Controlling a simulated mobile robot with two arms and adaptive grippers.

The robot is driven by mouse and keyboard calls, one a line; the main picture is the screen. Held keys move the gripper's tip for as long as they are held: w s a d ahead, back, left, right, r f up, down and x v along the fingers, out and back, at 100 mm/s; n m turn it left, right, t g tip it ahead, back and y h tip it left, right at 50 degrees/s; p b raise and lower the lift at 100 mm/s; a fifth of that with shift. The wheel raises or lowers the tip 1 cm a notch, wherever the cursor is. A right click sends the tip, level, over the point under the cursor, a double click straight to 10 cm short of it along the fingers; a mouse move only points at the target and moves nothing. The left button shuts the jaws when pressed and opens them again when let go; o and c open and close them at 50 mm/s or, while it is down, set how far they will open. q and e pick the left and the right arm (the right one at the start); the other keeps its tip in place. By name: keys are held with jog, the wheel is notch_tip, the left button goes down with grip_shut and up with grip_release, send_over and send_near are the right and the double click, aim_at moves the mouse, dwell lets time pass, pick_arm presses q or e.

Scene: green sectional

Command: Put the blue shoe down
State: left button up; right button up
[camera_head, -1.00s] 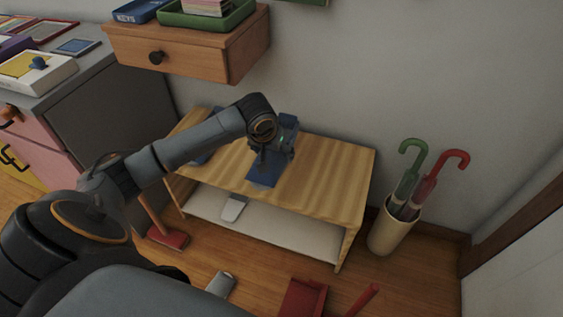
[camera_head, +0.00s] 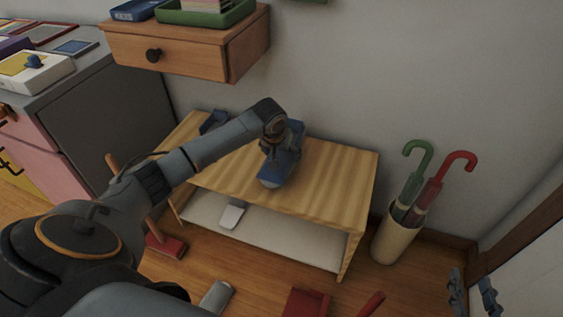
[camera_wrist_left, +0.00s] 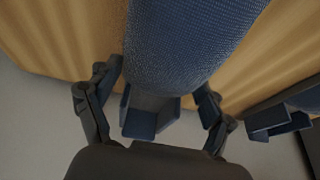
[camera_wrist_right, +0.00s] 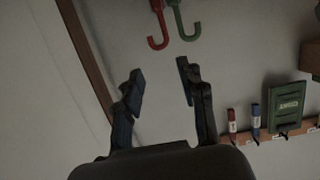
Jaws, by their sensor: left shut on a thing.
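The blue shoe (camera_head: 277,173) is at the middle of the wooden bench top (camera_head: 335,180) in the head view, its pale-edged end toward the front. My left gripper (camera_head: 274,146) is over its rear part and shut on it. The left wrist view shows the blue shoe (camera_wrist_left: 190,40) large between the fingers of my left gripper (camera_wrist_left: 160,95). I cannot tell whether its sole touches the bench. My right gripper (camera_head: 472,292) is at the lower right, away from the bench. In the right wrist view my right gripper (camera_wrist_right: 158,85) is open and empty.
Another blue item (camera_head: 213,121) lies at the bench's left end, partly behind my arm. An umbrella stand (camera_head: 397,240) stands right of the bench. A wooden drawer (camera_head: 185,50) hangs above its left side. The bench top's right part is clear.

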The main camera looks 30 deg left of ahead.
pick_arm(q)
notch_tip(320, 180, down, 3)
jog(key=shift+f+b, duration=0.1)
jog(key=shift+b, duration=0.7)
pick_arm(e)
notch_tip(320, 180, up, 8)
jog(key=w+a+t+y, duration=0.1)
jog(key=t, duration=0.3)
jog(key=shift+a+f+t+y, duration=0.15)
jog(key=shift+a+t+y, duration=0.15)
jog(key=shift+y, duration=0.1)
pick_arm(q)
jog(key=shift+f, duration=0.1)
pick_arm(e)
jog(key=shift+w+d+f, duration=0.1)
jog(key=shift+w+f, duration=0.05)
jog(key=shift+f, duration=0.05)
pick_arm(q)
jog(key=o, duration=1.3)
jog(key=shift+o, duration=0.2)
